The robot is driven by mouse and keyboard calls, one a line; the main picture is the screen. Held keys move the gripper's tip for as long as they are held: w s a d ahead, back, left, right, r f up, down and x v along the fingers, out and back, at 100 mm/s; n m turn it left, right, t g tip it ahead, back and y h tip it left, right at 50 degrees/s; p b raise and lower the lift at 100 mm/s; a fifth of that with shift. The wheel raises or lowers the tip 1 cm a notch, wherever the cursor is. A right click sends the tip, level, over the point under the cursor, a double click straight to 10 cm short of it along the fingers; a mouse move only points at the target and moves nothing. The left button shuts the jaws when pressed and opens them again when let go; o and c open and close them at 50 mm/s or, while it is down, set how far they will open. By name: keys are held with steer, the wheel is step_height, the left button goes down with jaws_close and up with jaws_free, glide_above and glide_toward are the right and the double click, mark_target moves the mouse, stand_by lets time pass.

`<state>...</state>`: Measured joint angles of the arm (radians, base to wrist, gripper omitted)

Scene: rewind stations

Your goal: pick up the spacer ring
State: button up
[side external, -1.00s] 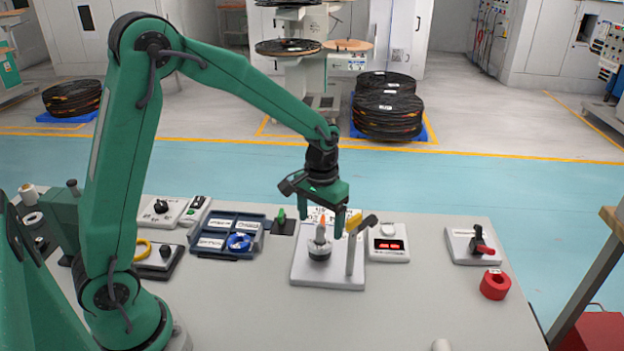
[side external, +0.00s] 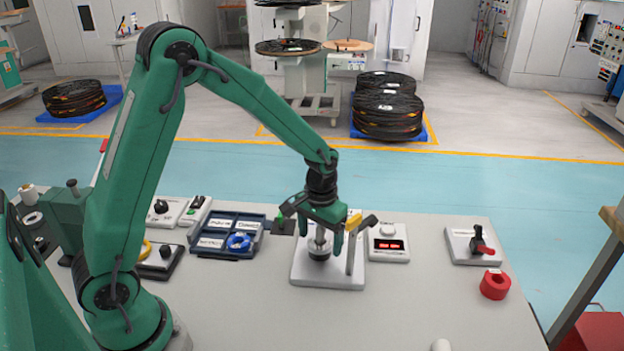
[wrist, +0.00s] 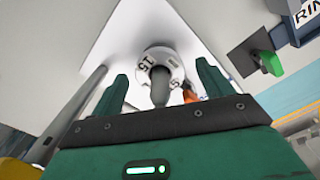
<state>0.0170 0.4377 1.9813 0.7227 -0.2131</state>
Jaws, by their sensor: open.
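My gripper (side external: 322,240) is open, pointing down over a white base plate (side external: 330,282) in the side view. In the wrist view, its two green fingers (wrist: 163,76) stand either side of a grey peg (wrist: 160,88), with a gap on each side. A white numbered disc (wrist: 150,60) surrounds the peg; a dark round body (side external: 319,255) is at its foot in the side view. A blue ring (side external: 239,242) lies in a compartment of the dark blue tray (side external: 213,254), left of my gripper. I cannot tell which of these is the spacer ring.
A grey post with a yellow top (side external: 354,222) rises close right of my gripper. A green knob (wrist: 268,62) is near the tray.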

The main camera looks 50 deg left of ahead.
steer(key=c, duration=1.1)
steer(key=shift+r, duration=0.15)
step_height(320, 180, up, 10)
steer(key=shift+f, duration=0.1)
stand_by(0.5)
step_height(320, 180, up, 4)
steer(key=m, duration=0.2)
glide_above(313, 242)
steer(key=shift+r, duration=0.2)
